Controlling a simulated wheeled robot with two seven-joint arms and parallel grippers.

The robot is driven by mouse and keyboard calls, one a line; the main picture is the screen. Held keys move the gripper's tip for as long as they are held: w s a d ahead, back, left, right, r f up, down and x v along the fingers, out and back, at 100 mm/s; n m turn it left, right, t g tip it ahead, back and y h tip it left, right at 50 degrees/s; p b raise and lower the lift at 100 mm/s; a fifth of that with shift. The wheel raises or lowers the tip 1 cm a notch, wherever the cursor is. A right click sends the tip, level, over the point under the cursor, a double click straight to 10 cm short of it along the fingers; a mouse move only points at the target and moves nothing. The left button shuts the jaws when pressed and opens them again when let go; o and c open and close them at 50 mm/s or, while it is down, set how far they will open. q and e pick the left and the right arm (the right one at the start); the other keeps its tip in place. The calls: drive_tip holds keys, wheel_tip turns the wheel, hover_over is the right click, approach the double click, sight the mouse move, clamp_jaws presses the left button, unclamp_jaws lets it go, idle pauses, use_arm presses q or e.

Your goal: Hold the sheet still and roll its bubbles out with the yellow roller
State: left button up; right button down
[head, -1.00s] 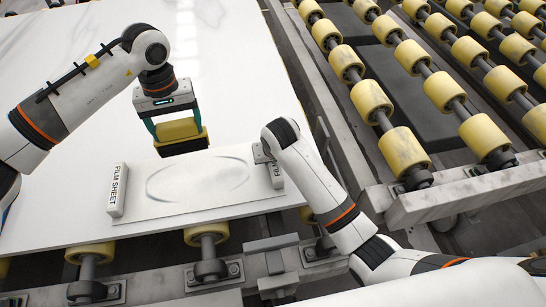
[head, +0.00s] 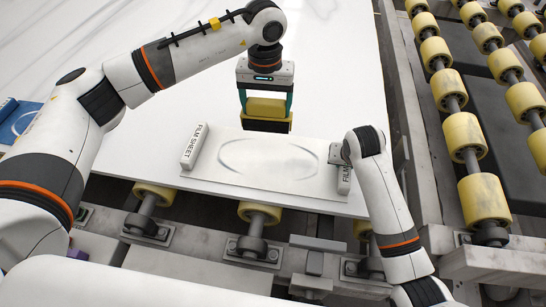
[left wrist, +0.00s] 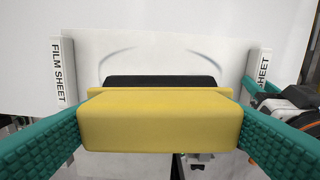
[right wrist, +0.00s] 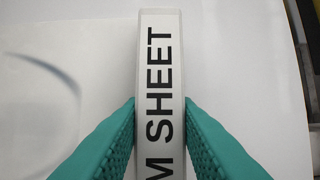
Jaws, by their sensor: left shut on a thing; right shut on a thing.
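The film sheet (head: 230,172) lies on the white slab, with a white labelled bar (head: 194,147) at its left end and another (head: 344,180) at its right end. A curved bubble outline (head: 222,150) shows on the sheet.
The white slab (head: 130,60) is clear behind the sheet. A blue item (head: 18,122) lies at its left. Conveyor rails with several yellow wheels (head: 483,198) run along the right, and more wheels (head: 258,212) stand under the slab's near edge.

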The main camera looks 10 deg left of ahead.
use_arm(q)
drive_tip(key=s+a, duration=0.1)
drive_tip(key=a, duration=1)
drive_tip(key=shift+s+a, duration=0.35)
drive_tip(key=shift+s, duration=0.05)
drive_tip(key=shift+f, duration=0.1)
wheel_tip(320, 180, down, 10)
drive_tip(key=shift+f, duration=0.15)
idle(0.9)
drive_tip(key=shift+f, duration=1.05)
idle(0.5)
drive_tip(key=shift+d, duration=0.1)
drive_tip(key=shift+s+d+f, duration=0.1)
drive_tip(key=shift+d+f, duration=0.05)
drive_tip(key=shift+d, duration=2.7)
drive_tip(key=shift+d+r, duration=0.2)
drive_tip(key=shift+d, duration=2.3)
